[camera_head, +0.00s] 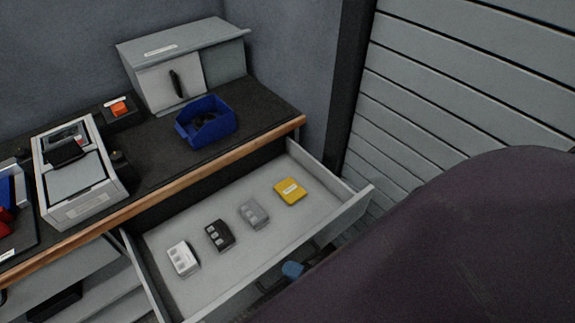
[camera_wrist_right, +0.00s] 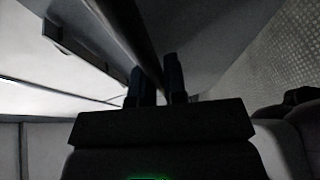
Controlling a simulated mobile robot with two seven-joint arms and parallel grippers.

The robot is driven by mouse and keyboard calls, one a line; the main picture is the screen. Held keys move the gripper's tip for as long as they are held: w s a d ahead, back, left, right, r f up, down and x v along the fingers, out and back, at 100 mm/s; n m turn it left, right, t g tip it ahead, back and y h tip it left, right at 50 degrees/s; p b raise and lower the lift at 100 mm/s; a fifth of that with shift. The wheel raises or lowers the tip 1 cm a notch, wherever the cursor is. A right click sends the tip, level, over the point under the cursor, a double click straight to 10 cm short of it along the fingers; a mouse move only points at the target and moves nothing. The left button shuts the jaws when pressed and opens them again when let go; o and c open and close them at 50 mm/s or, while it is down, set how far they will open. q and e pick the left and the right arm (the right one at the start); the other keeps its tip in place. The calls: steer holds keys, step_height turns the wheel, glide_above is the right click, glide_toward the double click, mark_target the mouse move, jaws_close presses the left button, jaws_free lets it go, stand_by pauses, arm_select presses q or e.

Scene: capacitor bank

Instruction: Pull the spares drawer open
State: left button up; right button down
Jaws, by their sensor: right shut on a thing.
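The spares drawer (camera_head: 232,273) stands pulled out from under the worktop, with its pale inside in plain view. It holds a white block (camera_head: 183,259), a black block (camera_head: 219,236), a grey block (camera_head: 254,213) and a yellow block (camera_head: 290,191) in a slanting row. My right gripper (camera_head: 293,269) is at the drawer's outer front, mostly hidden by my dark arm. In the right wrist view its two fingers (camera_wrist_right: 154,85) are shut around the dark bar handle (camera_wrist_right: 125,25). My left gripper is out of view.
The worktop (camera_head: 265,105) carries a blue bin (camera_head: 207,121), a grey cabinet (camera_head: 172,85) with a black handle, a pale tray-like device (camera_head: 75,180) and an orange button (camera_head: 119,108). A slatted shutter wall (camera_head: 440,100) rises beyond the drawer's right side.

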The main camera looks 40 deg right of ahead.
stand_by(0.3)
steer(key=c, duration=1.5)
jaws_free()
steer(key=shift+o, duration=0.2)
steer(key=v, duration=1.1)
steer(key=shift+w, duration=0.1)
